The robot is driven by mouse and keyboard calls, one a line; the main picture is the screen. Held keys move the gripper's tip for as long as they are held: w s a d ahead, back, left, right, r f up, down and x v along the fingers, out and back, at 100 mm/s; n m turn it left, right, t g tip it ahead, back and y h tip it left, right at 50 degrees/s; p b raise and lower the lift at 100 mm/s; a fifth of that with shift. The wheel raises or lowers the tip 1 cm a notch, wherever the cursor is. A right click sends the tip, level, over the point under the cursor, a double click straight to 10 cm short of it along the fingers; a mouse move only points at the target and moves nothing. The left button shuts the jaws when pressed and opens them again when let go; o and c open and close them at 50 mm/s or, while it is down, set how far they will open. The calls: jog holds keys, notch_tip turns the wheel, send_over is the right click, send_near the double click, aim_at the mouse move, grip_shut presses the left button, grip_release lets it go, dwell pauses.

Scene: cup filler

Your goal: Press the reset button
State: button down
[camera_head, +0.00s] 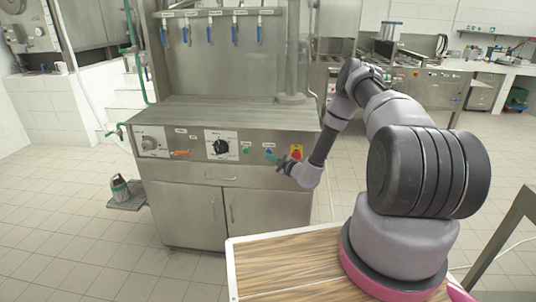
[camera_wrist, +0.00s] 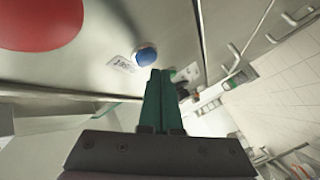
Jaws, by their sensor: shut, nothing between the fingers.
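My gripper (camera_head: 274,158) is shut and empty, with green fingers in front of the panel close to the blue button. In the wrist view, the fingertips (camera_wrist: 160,72) are just beside the blue button (camera_wrist: 146,56). I cannot tell whether they touch it. The green button (camera_wrist: 173,74) is partly behind them, and the red button (camera_wrist: 40,20) is large at upper left.
A black knob (camera_head: 219,146) and a gauge-like dial (camera_head: 150,142) are further left on the steel cabinet's panel. Several blue-handled taps (camera_head: 235,33) hang above the worktop. A wood-topped surface (camera_head: 290,268) is in the foreground.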

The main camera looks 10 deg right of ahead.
jog(key=shift+s+a, duration=0.3)
jog(key=shift+s, duration=0.65)
jog(key=shift+s+a, duration=0.3)
jog(key=shift+s, duration=0.65)
jog(key=shift+s+a, duration=0.3)
jog(key=shift+s, duration=0.65)
